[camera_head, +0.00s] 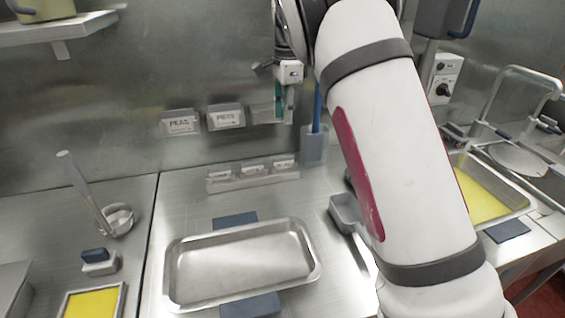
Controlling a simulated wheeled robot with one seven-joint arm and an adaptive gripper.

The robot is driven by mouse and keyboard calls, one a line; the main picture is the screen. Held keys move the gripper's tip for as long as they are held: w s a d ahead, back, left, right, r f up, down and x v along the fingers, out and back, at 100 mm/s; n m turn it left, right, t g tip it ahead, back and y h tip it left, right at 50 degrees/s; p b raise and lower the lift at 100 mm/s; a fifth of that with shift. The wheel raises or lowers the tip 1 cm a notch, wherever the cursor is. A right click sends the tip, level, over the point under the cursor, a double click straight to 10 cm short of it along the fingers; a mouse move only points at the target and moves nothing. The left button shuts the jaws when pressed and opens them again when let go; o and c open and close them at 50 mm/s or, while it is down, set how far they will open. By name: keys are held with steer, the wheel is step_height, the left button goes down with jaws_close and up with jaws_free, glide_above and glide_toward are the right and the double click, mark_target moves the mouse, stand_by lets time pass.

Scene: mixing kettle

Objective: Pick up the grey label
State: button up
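My gripper (281,100) is up near the back wall, beside the rightmost wall holder (264,113). My arm hides part of it, and I cannot tell whether it is open or shut or holds anything. Two wall holders to its left carry pale grey labels with dark print, the left label (181,124) and the middle label (226,117). Below, a rack (250,179) on the counter holds three small pale labels: one at left (222,172), one in the middle (252,168) and one at right (284,162). I cannot tell which is the grey label.
An empty metal tray (240,265) lies on the counter in front. A blue-handled tool stands in a holder (314,145) just right of my gripper. A ladle (115,218) and a yellow-filled tray (93,303) are at left. Another yellow-filled tray (485,197) is at right.

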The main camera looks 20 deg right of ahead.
steer(key=w+f, duration=0.1)
steer(key=f, duration=0.1)
steer(key=p, duration=0.1)
glide_above(284, 163)
steer(key=shift+m, duration=0.3)
steer(key=f, duration=0.8)
steer(key=shift+w+a+f, duration=0.1)
steer(key=shift+a+f, duration=0.05)
steer(key=shift+a, duration=0.15)
steer(key=shift+d+f+p, duration=0.15)
steer(key=shift+f+p, duration=0.2)
steer(key=shift+f, duration=0.95)
steer(key=shift+d+f+p, duration=0.15)
steer(key=shift+f+p, duration=0.15)
steer(key=shift+f, duration=1)
steer(key=shift+c, duration=0.6)
jaws_close()
